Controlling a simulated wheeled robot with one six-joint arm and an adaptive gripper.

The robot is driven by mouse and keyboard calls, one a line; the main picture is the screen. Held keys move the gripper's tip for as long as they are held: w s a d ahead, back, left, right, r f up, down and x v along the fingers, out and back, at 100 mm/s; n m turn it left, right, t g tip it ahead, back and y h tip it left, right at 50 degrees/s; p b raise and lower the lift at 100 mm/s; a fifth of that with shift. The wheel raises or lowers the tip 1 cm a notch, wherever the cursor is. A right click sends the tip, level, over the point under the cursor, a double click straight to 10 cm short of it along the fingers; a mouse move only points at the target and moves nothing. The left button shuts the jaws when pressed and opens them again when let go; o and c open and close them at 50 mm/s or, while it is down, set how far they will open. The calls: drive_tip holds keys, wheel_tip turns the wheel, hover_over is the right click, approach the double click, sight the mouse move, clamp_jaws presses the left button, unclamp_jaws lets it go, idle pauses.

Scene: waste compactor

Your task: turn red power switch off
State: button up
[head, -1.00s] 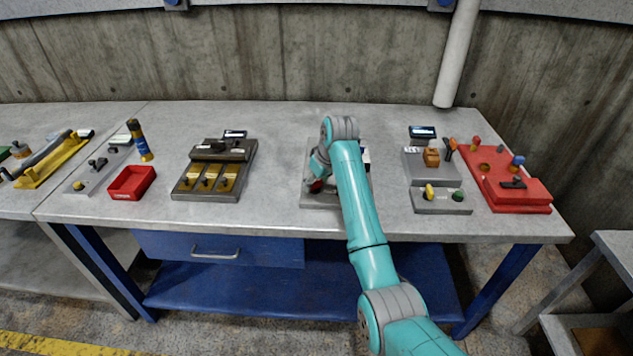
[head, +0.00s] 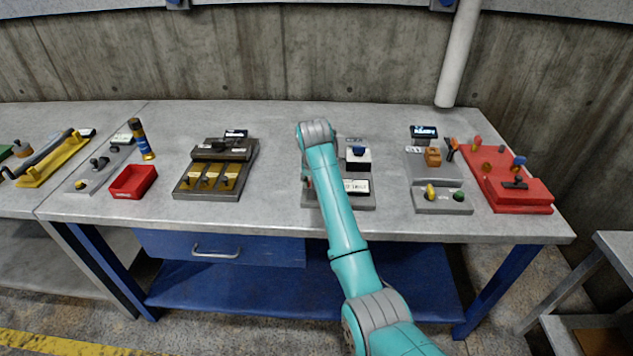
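The grey switch panel (head: 364,201) lies on the workbench near the middle, partly behind my teal arm. The red power switch cannot be made out clearly; only a small reddish patch (head: 309,182) shows at the left edge of my arm, over the panel's left part. My gripper is hidden behind my forearm and wrist, above the left part of the panel. Its fingers and any contact with the switch cannot be seen.
A dark unit with several yellow plates (head: 207,181) and a red tray (head: 133,182) stand to the left. A grey panel with yellow and green knobs (head: 440,206) and a red board (head: 521,198) stand to the right. Bare bench (head: 276,170) lies between the units.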

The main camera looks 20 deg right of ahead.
idle(0.3)
drive_tip(key=o, duration=1.2)
drive_tip(key=shift+c, duration=0.2)
drive_tip(key=v, duration=1.2)
